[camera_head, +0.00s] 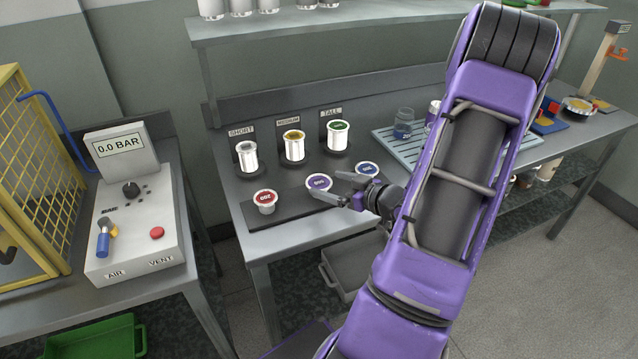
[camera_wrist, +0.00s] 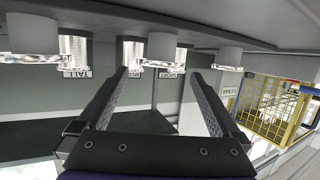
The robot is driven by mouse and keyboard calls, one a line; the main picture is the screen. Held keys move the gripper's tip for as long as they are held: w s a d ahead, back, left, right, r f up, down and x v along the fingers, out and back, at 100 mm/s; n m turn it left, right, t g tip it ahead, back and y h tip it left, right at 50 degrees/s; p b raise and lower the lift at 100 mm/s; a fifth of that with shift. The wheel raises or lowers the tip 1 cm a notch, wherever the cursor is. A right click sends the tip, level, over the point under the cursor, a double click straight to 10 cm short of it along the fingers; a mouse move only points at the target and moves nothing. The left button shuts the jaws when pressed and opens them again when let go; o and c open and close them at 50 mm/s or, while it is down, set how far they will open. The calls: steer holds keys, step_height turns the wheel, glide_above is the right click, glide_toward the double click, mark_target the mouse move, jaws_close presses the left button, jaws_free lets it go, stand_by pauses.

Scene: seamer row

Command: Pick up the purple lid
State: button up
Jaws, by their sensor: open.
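The purple lid (camera_head: 319,183) is a round, pale-rimmed piece with a purple labelled top. It sits in the middle of a dark strip (camera_head: 300,204) at the bench front, between a red lid (camera_head: 265,201) and a blue lid (camera_head: 367,168). My gripper (camera_head: 327,187) is open, with its fingers level and right by the purple lid in the head view. Contact cannot be told. In the wrist view, which is upside down, the open fingers (camera_wrist: 160,75) have empty space between them. A pale round piece (camera_wrist: 163,48) shows beyond the tips, its colour hidden.
Three cans (camera_head: 294,146) stand behind on dark holders with signs. A shelf (camera_head: 400,27) hangs above the bench. A blue rack with a glass jar (camera_head: 403,125) is to the right. A control box (camera_head: 136,230) stands on the left bench. A grey bin (camera_head: 345,275) sits below.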

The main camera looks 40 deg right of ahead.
mark_target(318, 181)
steer(key=x, duration=0.5)
steer(key=shift+s+f+b, duration=0.1)
steer(key=shift+f+b, duration=0.1)
steer(key=shift+b, duration=0.15)
steer(key=shift+r, duration=0.1)
steer(key=c, duration=1.1)
